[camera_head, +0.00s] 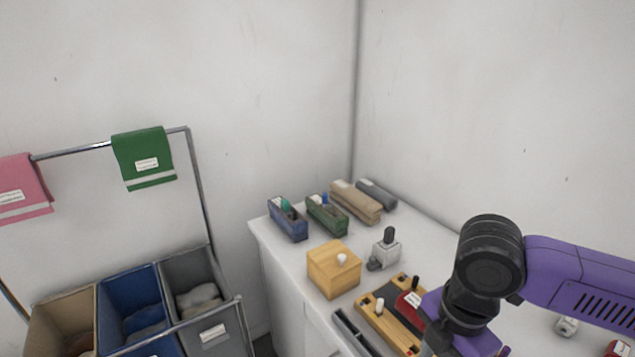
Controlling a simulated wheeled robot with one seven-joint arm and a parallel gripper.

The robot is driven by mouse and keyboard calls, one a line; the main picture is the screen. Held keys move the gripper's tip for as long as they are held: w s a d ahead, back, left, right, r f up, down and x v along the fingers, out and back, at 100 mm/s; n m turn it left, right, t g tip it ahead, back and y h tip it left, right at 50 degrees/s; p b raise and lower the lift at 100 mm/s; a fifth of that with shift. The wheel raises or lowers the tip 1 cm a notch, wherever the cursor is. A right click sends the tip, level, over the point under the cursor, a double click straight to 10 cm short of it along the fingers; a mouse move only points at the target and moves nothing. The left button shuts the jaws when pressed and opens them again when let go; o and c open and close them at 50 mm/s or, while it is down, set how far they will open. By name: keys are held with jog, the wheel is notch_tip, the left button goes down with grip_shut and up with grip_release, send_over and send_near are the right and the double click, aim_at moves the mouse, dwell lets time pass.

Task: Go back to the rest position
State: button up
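My purple and black arm (545,270) reaches in from the right edge over the white counter (265,240). Its black joint (490,260) stands above the front right of the counter. A purple link below it runs down to the bottom edge. My gripper's fingers do not show; they are below the frame or hidden behind the arm. I cannot see whether anything is held.
A wooden box (333,270) with a white knob, a grey device (385,248), and a wooden tray (370,305) with a red block (408,303) stand near the arm. Blue (288,220) and green (327,214) holders are behind. A bin rack (207,200) stands left.

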jog(key=w+a+f+m+t+y, duration=0.2)
jog(key=w+a+f+t+y, duration=0.1)
jog(key=w+a+t, duration=0.15)
jog(key=s+d+f+m+y, duration=0.1)
jog(key=s+d+f, duration=0.2)
jog(key=s, duration=0.1)
jog(key=s+d+f+m+t+y+b, duration=0.1)
jog(key=s+d+f+m, duration=0.1)
jog(key=s, duration=0.3)
jog(key=s+d+f+m+t+b, duration=0.1)
jog(key=s+d+f+m, duration=0.1)
jog(key=s+d+f, duration=0.1)
jog(key=shift+s+d+f+y, duration=0.2)
jog(key=shift+s+d, duration=0.2)
jog(key=shift+s, duration=0.2)
jog(key=shift+s+d+f+y, duration=0.2)
jog(key=shift+s+d, duration=0.2)
jog(key=shift+s, duration=0.15)
jog(key=s+a+r+m+t+h+b, duration=0.2)
jog(key=s+m+t+h, duration=0.1)
jog(key=s+m, duration=0.5)
jog(key=s+a+r+m+t+h+b, duration=0.2)
jog(key=s+m+t, duration=0.3)
jog(key=s, duration=0.6)
jog(key=shift+a+r+m+h, duration=0.15)
jog(key=shift+a+m+h, duration=0.25)
jog(key=shift+m, duration=1)
